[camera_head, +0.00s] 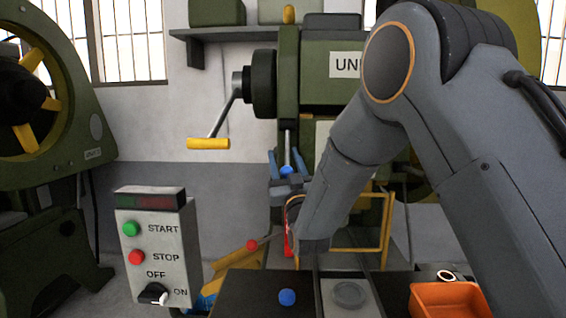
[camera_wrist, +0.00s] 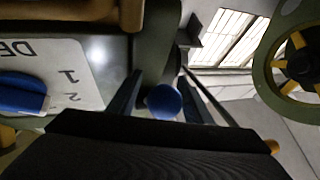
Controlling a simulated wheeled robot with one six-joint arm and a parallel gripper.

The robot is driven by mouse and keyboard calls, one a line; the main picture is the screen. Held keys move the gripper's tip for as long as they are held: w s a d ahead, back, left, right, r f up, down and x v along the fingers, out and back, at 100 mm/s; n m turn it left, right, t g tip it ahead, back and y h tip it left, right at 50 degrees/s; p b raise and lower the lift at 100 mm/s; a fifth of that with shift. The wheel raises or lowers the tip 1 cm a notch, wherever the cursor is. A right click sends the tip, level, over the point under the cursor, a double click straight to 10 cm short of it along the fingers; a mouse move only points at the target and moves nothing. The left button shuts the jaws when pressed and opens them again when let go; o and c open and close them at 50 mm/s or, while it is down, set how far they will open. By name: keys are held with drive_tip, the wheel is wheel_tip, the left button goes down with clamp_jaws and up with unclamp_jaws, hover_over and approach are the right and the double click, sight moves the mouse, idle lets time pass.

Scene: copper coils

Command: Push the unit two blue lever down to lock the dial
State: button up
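The unit two machine (camera_head: 318,82) stands at the back centre, its label partly hidden by my arm. Its lever ends in a blue ball knob (camera_head: 286,171) on a metal rod below the crank hub. The knob also shows in the wrist view (camera_wrist: 164,101), between the fingers. My gripper (camera_head: 286,160) is open, with one finger on each side of the knob and rod. Whether either finger touches the knob, I cannot tell. A blue dial (camera_wrist: 22,90) on a white plate marked 1 and 2 shows at the left of the wrist view.
A crank with a yellow handle (camera_head: 208,143) juts out left of the machine. A START/STOP control box (camera_head: 158,245) stands front left. Another blue knob (camera_head: 287,297) and an orange bin (camera_head: 447,300) are at the front.

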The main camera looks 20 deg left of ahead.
drive_tip(key=shift+a+f, duration=0.1)
drive_tip(key=shift+f, duration=0.15)
drive_tip(key=b+v, duration=0.1)
drive_tip(key=v, duration=0.6)
drive_tip(key=shift+s+d, duration=0.25)
drive_tip(key=shift+s, duration=0.1)
drive_tip(key=shift+f, duration=0.1)
